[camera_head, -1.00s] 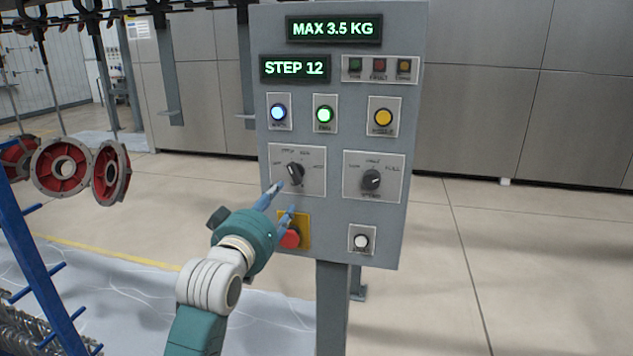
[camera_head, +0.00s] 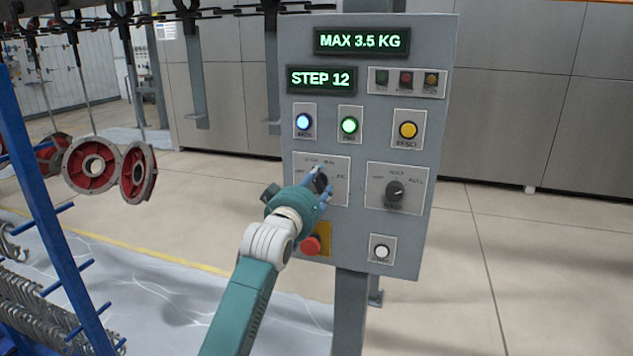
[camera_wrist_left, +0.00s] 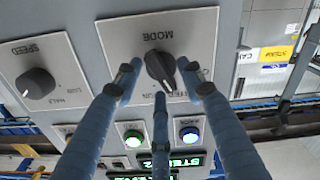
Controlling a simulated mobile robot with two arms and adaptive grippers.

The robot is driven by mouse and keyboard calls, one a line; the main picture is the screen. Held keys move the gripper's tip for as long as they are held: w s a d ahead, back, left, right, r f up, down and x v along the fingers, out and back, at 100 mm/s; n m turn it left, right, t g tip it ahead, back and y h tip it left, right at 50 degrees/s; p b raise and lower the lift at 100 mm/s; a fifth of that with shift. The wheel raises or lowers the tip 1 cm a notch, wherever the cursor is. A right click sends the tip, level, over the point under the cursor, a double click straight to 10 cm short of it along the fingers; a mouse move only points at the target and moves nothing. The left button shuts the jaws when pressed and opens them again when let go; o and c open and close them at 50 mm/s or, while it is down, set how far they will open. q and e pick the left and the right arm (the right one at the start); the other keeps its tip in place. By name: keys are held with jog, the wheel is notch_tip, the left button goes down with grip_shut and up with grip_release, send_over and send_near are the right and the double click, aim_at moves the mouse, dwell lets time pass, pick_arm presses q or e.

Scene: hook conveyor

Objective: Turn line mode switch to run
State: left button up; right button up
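The line mode switch is a dark rotary knob (camera_head: 322,184) on a light plate (camera_head: 341,172) of the grey control panel. In the left wrist view, which is upside down, the knob (camera_wrist_left: 160,68) sits below the word MODE. Its pale pointer mark points toward the top labels, slightly left when seen upright; the small labels are hard to read. My left gripper (camera_head: 322,182) has its blue fingers around the knob, partly hiding it. In the wrist view its fingertips (camera_wrist_left: 158,78) are spread on either side of the knob, with no clear contact. My right gripper is not in view.
A speed knob (camera_head: 395,191) is right of the switch. A red button (camera_head: 310,245) on a yellow plate is just below my left gripper. Lit blue (camera_head: 303,122) and green (camera_head: 349,125) buttons are above. Red hanging parts (camera_head: 92,164) and a blue rack (camera_head: 42,205) are left.

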pick_arm(q)
grip_shut()
jog(key=shift+m, duration=0.4)
jog(key=shift+m+p, duration=0.5)
jog(key=shift+m, duration=0.1)
jog(key=m+p, duration=0.1)
jog(key=m, duration=0.1)
jog(key=shift+d+m, duration=0.1)
jog(key=shift+m, duration=0.2)
jog(key=m, duration=0.2)
jog(key=m+p, duration=0.1)
jog(key=m, duration=0.2)
jog(key=shift+d+f+p, duration=0.15)
jog(key=shift+f+p, duration=0.05)
jog(key=shift+p, duration=0.1)
